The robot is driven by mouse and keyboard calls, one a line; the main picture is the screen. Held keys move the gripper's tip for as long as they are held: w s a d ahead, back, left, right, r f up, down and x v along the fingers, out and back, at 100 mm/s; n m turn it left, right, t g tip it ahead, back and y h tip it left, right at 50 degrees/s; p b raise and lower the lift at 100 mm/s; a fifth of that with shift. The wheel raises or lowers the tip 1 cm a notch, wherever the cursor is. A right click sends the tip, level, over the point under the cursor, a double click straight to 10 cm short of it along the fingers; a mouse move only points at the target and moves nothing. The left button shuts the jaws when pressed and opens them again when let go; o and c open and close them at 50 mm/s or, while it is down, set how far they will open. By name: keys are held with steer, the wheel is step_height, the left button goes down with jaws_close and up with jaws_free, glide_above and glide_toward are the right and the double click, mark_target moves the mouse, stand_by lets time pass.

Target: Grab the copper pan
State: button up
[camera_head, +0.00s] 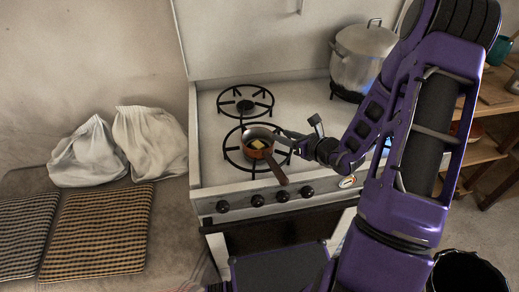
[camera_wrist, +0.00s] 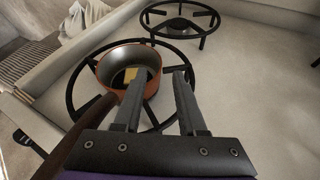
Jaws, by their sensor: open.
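The copper pan (camera_head: 251,153) sits on the front left burner of the stove, its brown handle (camera_head: 278,174) pointing toward the stove's front edge. A yellow piece (camera_head: 258,144) lies inside it. In the wrist view the pan (camera_wrist: 112,82) is ahead and left of centre, with its handle (camera_wrist: 78,137) running down the left side, outside the fingers. My gripper (camera_wrist: 161,74) is open, its fingers reaching toward the pan's near right side; the left fingertip overlaps the rim in the picture. Nothing is between the fingers. I cannot tell whether they touch the pan.
A large lidded metal pot (camera_head: 358,62) stands at the back right of the stove. The back left burner (camera_head: 246,103) is empty. Two white sacks (camera_head: 150,142) and woven mats (camera_head: 98,232) lie on the counter at left. A shelf (camera_head: 487,150) is at right.

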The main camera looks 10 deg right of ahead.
steer(key=x, duration=0.5)
steer(key=shift+w+a+f, duration=0.1)
steer(key=shift+w+f, duration=0.1)
steer(key=shift+f, duration=0.2)
jaws_close()
steer(key=shift+s+f, duration=0.15)
stand_by(1.0)
